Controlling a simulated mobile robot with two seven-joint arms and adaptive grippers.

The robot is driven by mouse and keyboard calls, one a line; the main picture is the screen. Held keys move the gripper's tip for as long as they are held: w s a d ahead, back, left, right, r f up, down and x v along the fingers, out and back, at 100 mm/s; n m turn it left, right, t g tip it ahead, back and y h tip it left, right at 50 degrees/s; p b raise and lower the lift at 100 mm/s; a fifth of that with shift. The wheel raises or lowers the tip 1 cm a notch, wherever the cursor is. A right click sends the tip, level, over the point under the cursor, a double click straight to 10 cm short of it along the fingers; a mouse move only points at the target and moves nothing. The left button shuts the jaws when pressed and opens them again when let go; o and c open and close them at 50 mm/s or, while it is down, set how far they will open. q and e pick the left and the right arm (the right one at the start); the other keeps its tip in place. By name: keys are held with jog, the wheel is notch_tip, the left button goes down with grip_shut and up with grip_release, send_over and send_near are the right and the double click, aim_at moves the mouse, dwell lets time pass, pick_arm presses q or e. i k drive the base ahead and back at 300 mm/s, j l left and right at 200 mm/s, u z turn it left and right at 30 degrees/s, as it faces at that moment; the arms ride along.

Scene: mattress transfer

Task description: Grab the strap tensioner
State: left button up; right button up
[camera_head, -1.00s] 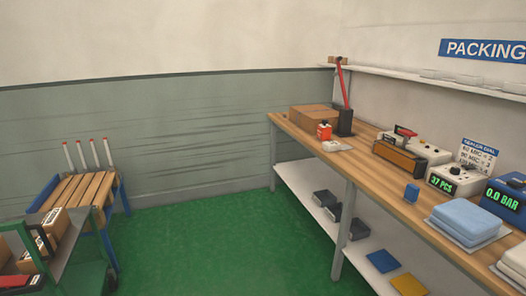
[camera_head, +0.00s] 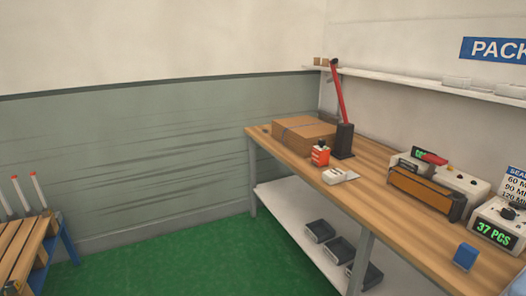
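A tall tool with a long red lever (camera_head: 340,95) and a black block base (camera_head: 344,141) stands upright on the wooden workbench (camera_head: 300,165), near its far end. A grey and orange machine (camera_head: 425,190) with a red handle (camera_head: 430,157) on top sits further right on the bench. I cannot tell for sure which of these is the strap tensioner. Neither of my grippers shows in this view.
A cardboard box (camera_head: 303,132), an orange-red bottle (camera_head: 320,154) and a small white item (camera_head: 339,175) lie near the red lever. A blue block (camera_head: 465,256) and a counter display (camera_head: 494,232) are nearer. Green floor (camera_head: 190,255) is clear between the bench and a slatted stand (camera_head: 25,245).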

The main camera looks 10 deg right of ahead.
aim_at(320, 156)
jog(key=i+j+z, duration=0.1)
jog(key=i+z, duration=0.35)
jog(key=i+j+z, duration=0.35)
jog(key=i+z, duration=0.15)
jog(key=i+j+z, duration=0.15)
jog(key=z, duration=0.2)
jog(key=i+j+z, duration=0.2)
jog(key=z, duration=0.2)
jog(key=i+j+z, duration=0.1)
jog(key=j+z, duration=0.25)
jog(key=l, duration=0.1)
